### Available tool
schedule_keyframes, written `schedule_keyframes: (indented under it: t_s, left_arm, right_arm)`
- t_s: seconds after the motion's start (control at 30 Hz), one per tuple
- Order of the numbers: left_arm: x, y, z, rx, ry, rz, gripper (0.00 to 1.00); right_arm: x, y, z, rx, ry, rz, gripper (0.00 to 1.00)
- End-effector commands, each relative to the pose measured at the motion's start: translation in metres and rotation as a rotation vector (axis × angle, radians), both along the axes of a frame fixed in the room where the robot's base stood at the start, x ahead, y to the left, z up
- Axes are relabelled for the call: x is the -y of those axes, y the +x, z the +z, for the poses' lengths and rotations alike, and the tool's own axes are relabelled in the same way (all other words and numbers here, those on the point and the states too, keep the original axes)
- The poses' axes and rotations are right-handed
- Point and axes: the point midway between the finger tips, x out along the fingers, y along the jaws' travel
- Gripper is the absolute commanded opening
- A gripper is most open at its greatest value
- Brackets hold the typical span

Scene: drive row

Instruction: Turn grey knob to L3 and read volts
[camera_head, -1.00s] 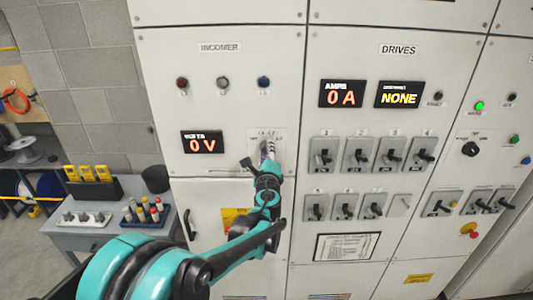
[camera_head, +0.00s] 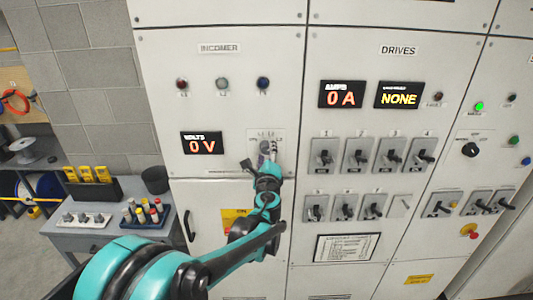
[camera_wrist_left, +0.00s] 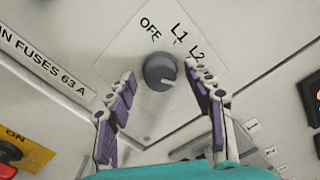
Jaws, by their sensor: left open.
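The grey knob (camera_wrist_left: 160,72) sits on a white plate marked OFF, L1 and L2 in the left wrist view. Its pale pointer mark faces the lower right, past L2; no L3 label is visible there, and a finger covers part of that side. My left gripper (camera_wrist_left: 164,92) is open, with purple-padded fingers apart on either side of the knob and not visibly touching it. In the head view my left gripper (camera_head: 267,160) is in front of the knob's plate under INCOMER. The volts display (camera_head: 202,143) reads 0 V. My right gripper is not in view.
Three indicator lamps (camera_head: 222,84) are above the knob. The drives panel to the right has an amps display (camera_head: 342,95) reading 0 A, a display (camera_head: 399,95) reading NONE, and several switches (camera_head: 358,155). A grey side table (camera_head: 85,237) stands at the lower left.

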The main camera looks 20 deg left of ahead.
Motion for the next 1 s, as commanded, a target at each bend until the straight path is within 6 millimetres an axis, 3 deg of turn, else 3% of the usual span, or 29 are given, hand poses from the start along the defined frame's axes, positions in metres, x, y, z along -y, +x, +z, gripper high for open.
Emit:
schedule_keyframes:
  t_s: [0.5, 0.7, 1.0]
  left_arm:
    - [0.028, -0.094, -0.001, 0.000, 0.000, -0.002, 0.53]
    - [0.032, -0.111, -0.001, 0.000, 0.000, -0.001, 0.53]
    - [0.033, -0.113, 0.000, 0.000, 0.000, 0.000, 0.53]
  right_arm:
    - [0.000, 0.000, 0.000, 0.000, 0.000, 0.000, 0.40]
    - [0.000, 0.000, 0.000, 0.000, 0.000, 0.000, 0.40]
    - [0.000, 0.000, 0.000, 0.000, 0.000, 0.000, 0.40]
